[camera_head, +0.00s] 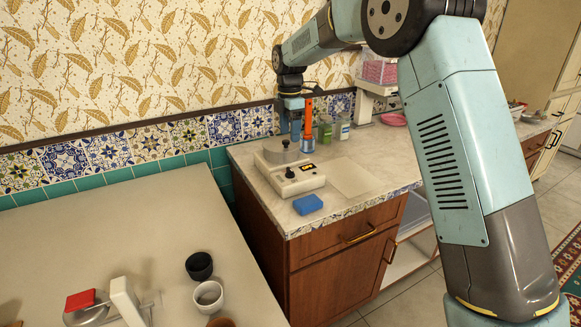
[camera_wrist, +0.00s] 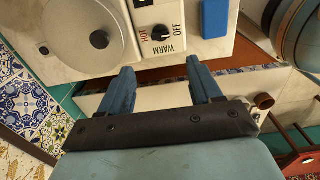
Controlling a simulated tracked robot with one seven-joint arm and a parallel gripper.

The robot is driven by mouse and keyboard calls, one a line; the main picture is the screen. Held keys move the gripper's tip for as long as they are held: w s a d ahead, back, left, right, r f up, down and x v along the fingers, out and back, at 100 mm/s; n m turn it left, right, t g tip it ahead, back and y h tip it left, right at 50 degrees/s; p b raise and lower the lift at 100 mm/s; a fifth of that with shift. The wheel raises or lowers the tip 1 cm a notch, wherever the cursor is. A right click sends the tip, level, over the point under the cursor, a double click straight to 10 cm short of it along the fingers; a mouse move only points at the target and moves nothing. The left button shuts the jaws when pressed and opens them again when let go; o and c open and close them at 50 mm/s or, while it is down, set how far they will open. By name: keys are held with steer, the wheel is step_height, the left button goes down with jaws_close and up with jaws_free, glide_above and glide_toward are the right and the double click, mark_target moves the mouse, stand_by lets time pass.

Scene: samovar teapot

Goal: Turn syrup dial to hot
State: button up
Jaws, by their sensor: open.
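The syrup dial is a black knob (camera_wrist: 161,33) on the pale warmer's panel (camera_head: 297,178); the knob also shows in the head view (camera_head: 290,173). In the wrist view its labels read HOT on the left, OFF on the right and WARM below. The pointer's exact direction is too small to tell. My gripper (camera_wrist: 160,66) is open and empty, its two blue fingers apart, with the dial beyond the gap between the fingertips. In the head view my gripper (camera_head: 292,128) hangs above the back of the warmer, over the round metal lid (camera_head: 284,153), apart from the dial.
A blue sponge (camera_head: 308,204) lies in front of the warmer on the counter (camera_head: 360,190). Green jars (camera_head: 325,132) and an orange bottle (camera_head: 308,112) stand behind, close to my gripper. Cups (camera_head: 208,296) stand on the nearer table at left. The counter right of the warmer is mostly clear.

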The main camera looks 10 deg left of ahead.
mark_target(290, 169)
step_height(290, 169, down, 13)
steer(key=shift+f, duration=0.1)
stand_by(0.4)
steer(key=c, duration=1)
